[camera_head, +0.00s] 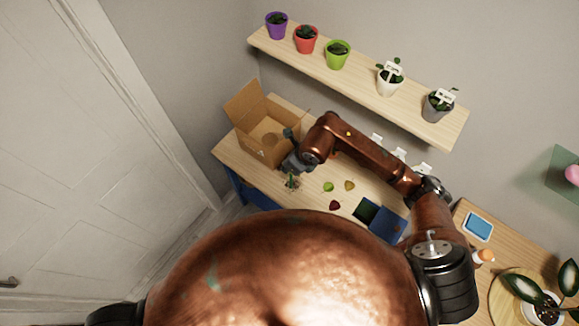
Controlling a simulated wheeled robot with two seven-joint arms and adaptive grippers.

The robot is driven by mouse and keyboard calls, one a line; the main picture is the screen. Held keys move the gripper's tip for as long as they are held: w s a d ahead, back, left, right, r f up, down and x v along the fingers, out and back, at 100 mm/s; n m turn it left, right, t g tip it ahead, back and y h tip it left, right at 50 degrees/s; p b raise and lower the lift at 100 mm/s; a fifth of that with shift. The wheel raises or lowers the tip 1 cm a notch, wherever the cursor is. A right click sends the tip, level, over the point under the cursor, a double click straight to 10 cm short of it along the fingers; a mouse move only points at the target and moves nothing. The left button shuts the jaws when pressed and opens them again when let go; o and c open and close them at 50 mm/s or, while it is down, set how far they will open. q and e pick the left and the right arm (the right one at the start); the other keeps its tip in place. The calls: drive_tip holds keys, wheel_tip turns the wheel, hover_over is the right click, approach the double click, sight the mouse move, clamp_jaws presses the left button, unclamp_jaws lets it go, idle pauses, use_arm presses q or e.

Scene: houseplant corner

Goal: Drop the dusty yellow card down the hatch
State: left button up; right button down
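A small dull yellow piece (349,185), which looks like the dusty yellow card, lies on the wooden table. A green piece (328,187) lies just left of it and a dark red piece (335,205) below it. A blue box with a dark opening (366,209) sits at the table's right end; it may be the hatch. My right gripper (290,160) is at the front right side of the cardboard box, well left of the yellow piece. Its fingers are too small to tell open from shut. My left gripper is out of view.
An open cardboard box (262,138) stands at the table's left end. A small red and green item (292,182) is below my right gripper. A shelf (360,88) with several potted plants hangs above. A second table (480,250) stands at right.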

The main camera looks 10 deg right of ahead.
drive_tip(key=shift+r+p, duration=0.35)
drive_tip(key=shift+r, duration=0.5)
drive_tip(key=shift+r+p, duration=0.5)
drive_tip(key=shift+r, duration=0.6)
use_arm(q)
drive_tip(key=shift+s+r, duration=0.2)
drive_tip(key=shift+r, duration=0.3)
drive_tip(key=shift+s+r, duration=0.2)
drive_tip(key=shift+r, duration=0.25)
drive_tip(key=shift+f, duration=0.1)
use_arm(e)
drive_tip(key=shift+d+f, duration=0.1)
